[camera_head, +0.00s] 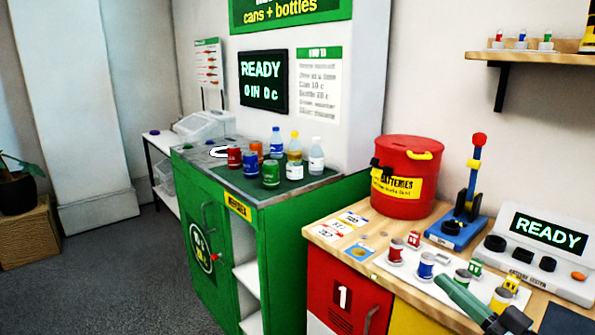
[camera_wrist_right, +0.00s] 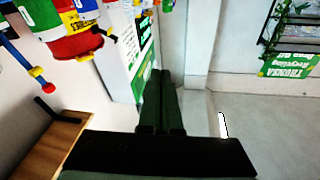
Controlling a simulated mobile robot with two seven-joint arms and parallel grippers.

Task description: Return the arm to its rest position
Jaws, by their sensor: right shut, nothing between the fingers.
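My right gripper (camera_head: 444,284) comes in at the lower right of the head view, over the front part of the wooden battery counter (camera_head: 318,231). Its dark green fingers point up and left. In the right wrist view the gripper (camera_wrist_right: 160,76) has its two fingers side by side, shut, with nothing between them. The fingers hide part of the counter near the small colored batteries. My left gripper is not in view.
The counter holds a red battery bucket (camera_head: 405,180), a blue lever device (camera_head: 456,232), a tester with a READY screen (camera_head: 546,234) and several batteries. A green cabinet (camera_head: 230,283) bears cans and bottles. A wall shelf (camera_head: 540,52) hangs above.

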